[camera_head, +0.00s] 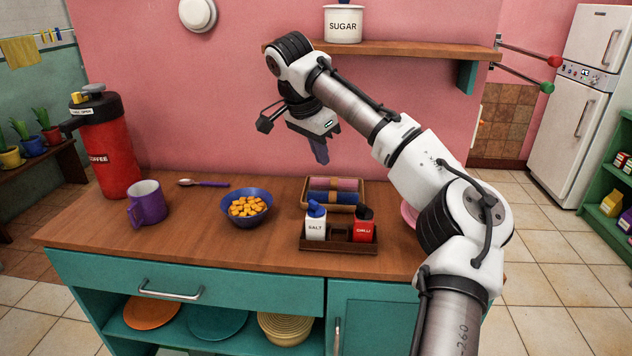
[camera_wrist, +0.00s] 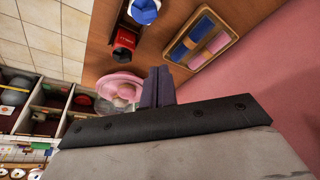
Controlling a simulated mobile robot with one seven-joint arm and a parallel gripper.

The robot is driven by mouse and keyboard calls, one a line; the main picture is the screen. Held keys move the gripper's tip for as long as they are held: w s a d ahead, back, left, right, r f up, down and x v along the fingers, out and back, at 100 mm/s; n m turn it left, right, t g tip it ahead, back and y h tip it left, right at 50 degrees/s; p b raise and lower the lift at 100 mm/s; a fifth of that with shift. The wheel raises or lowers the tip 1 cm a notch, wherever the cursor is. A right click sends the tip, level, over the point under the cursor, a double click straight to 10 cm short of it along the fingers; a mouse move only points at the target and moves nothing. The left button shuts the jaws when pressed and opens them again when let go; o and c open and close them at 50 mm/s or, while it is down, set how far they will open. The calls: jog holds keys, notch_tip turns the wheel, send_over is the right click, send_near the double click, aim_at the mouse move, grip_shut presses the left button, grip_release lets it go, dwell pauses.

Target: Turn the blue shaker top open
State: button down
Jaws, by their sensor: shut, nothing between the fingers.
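The blue-topped shaker (camera_head: 315,224) is white, reads SALT, and stands upright in a brown wooden caddy (camera_head: 338,246) on the counter. Its blue top (camera_wrist: 145,10) shows at the upper edge of the wrist view. The red CHILI shaker (camera_head: 363,226) with a dark top stands to its right in the caddy, and it also shows in the wrist view (camera_wrist: 123,42). My gripper (camera_head: 320,155) is shut and empty, pointing down in the air above the back of the counter, apart from the shakers. Its dark fingers (camera_wrist: 158,86) show closed together in the wrist view.
A tray (camera_head: 359,207) with pink and blue rolled cloths lies behind the caddy. A blue bowl of orange cubes (camera_head: 247,207), a purple mug (camera_head: 147,203), a spoon (camera_head: 203,183) and a red coffee flask (camera_head: 104,150) stand left. A wall shelf (camera_head: 400,48) with a sugar jar (camera_head: 343,25) hangs above.

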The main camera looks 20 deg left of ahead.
aim_at(316, 207)
jog(key=shift+s+a+f+p, duration=0.15)
jog(key=shift+f+p, duration=0.5)
jog(key=shift+f, duration=1.7)
jog(key=shift+s+f+p, duration=0.15)
jog(key=shift+f+p, duration=0.5)
jog(key=shift+f, duration=1.65)
jog(key=shift+n, duration=0.7)
jog(key=shift+a+n+y+p, duration=0.1)
jog(key=shift+n+y+p, duration=0.4)
jog(key=shift+n, duration=0.5)
